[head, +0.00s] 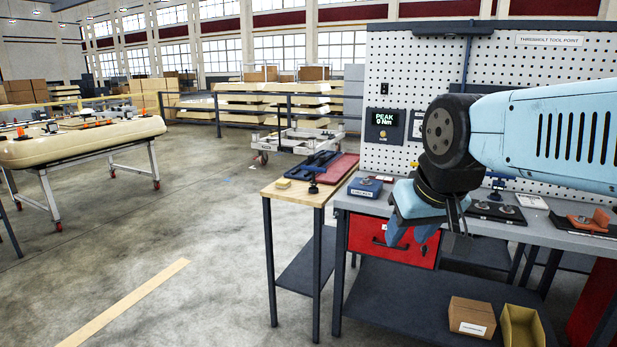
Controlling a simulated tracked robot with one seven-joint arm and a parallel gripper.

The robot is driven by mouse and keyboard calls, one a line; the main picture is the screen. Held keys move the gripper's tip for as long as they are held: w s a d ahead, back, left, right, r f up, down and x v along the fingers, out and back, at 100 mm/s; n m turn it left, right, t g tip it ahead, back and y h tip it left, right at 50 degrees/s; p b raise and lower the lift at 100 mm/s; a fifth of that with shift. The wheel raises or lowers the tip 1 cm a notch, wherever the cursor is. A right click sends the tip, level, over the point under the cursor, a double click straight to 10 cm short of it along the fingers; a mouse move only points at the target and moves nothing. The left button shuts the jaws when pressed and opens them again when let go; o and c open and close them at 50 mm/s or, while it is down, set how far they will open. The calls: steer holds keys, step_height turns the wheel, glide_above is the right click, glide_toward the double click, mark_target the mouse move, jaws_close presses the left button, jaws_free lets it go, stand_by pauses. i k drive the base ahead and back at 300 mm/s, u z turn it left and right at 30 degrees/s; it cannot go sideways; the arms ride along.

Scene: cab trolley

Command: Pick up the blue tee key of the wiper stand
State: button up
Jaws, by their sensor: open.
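I cannot make out the blue tee key for certain at this size. A dark blue stand-like piece (312,166) lies on the wooden-topped table, with a small dark upright knob (313,184) at its front. A blue box (365,187) with a label and a small metal part on top sits at the left end of the grey bench.
The wooden-topped table (296,193) also holds a yellow block (283,184) and a red mat (341,168). The grey bench (470,225) carries dark trays and an orange part (590,219). A pegboard (400,80) stands behind it.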

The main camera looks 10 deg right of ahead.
mark_target(312, 190)
steer(key=i, duration=1.9)
steer(key=u, duration=0.05)
